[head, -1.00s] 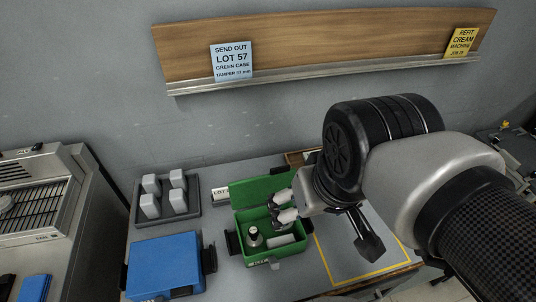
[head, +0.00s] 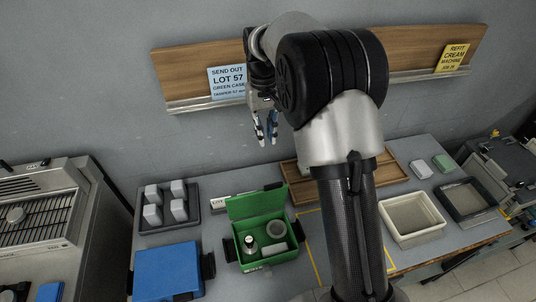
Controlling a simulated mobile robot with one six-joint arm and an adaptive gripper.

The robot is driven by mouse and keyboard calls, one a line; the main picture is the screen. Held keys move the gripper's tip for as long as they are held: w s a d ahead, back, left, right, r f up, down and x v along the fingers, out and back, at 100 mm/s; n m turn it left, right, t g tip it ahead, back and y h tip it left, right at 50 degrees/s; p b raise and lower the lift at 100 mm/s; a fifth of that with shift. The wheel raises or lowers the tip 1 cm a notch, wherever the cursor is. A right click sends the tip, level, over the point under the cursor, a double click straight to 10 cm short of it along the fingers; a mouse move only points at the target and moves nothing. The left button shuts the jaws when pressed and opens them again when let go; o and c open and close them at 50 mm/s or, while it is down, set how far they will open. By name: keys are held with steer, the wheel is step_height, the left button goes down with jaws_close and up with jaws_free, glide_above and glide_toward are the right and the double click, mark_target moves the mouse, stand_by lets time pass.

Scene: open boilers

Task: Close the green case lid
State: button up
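The green case (head: 262,264) stands on the table with its lid (head: 256,203) open, raised upright along the back edge. Inside are a metal tamper-like piece (head: 250,243), a grey round piece (head: 277,229) and a pale grey block (head: 274,248). Dark latches or handles show at the case's sides. My gripper (head: 266,138) is raised well above the case, in front of the wall and just right of the blue sign. Its two fingers point down with a gap between them, and nothing shows in them.
A closed blue case (head: 168,268) stands left of the green case. A dark tray of grey blocks (head: 166,206) sits behind it. To the right are a yellow taped outline (head: 312,262), a wooden tray (head: 385,172), a cream bin (head: 411,219) and a dark bin (head: 468,199).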

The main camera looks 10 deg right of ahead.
steer(key=shift+w+f, duration=0.2)
steer(key=shift+f, duration=0.4)
jaws_close()
steer(key=s+f+b, duration=0.2)
steer(key=s+f, duration=0.3)
steer(key=f, duration=0.5)
steer(key=shift+d+b, duration=0.15)
steer(key=shift+b, duration=0.2)
steer(key=shift+s, duration=0.1)
